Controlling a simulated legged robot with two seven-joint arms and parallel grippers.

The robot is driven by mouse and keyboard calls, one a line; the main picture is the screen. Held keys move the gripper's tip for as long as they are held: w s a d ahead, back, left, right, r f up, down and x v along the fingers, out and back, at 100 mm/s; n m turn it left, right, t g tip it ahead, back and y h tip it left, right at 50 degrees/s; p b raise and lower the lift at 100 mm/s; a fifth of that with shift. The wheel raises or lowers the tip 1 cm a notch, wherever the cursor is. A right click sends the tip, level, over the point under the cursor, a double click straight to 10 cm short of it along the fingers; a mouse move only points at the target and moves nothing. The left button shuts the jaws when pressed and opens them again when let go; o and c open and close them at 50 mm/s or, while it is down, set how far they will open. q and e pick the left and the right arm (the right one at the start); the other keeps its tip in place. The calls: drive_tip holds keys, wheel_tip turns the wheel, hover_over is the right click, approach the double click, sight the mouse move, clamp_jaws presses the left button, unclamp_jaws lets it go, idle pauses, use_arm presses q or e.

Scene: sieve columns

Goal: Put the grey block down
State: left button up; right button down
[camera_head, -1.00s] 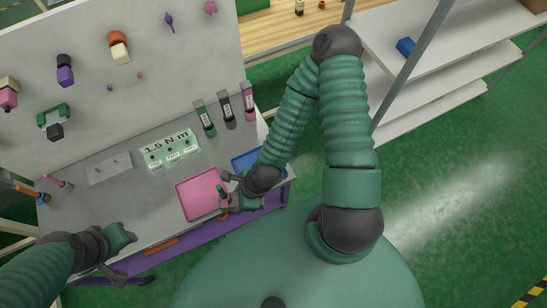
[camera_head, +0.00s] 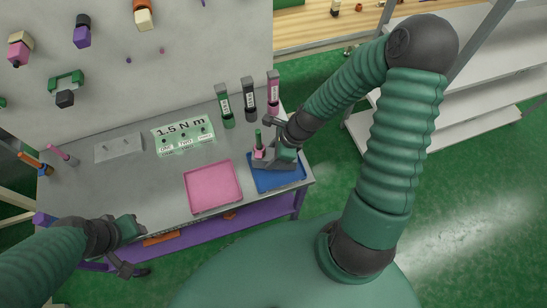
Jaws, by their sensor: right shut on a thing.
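My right gripper (camera_head: 262,158) is shut on a small piece just over or on the blue tray (camera_head: 293,182). A green upright peg (camera_head: 258,138) and a pink part (camera_head: 258,152) stand out at its fingers. The grey block (camera_head: 262,164) is at the fingers too, but it blends with the dark fingers and its outline is unclear. I cannot tell if it touches the tray. My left gripper (camera_head: 127,247) hangs empty at the lower left, in front of the table edge; its jaw gap is not clear.
An empty pink tray (camera_head: 213,186) lies left of the blue tray. Behind stand three labelled holders, green (camera_head: 225,106), dark grey (camera_head: 249,97) and pink (camera_head: 273,92). A 1.5 N m sign (camera_head: 183,135) and a grey holed plate (camera_head: 118,146) sit on the table (camera_head: 150,185).

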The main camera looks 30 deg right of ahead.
drive_tip(key=shift+w+d+f, duration=0.1)
drive_tip(key=shift+w+d, duration=0.1)
drive_tip(key=shift+d, duration=0.15)
wheel_tip(320, 180, down, 3)
drive_tip(key=shift+r, duration=0.1)
drive_tip(key=shift+d+f, duration=0.2)
drive_tip(key=shift+f, duration=0.15)
drive_tip(key=c, duration=0.7)
unclamp_jaws()
drive_tip(key=shift+a, duration=0.1)
drive_tip(key=shift+r, duration=0.1)
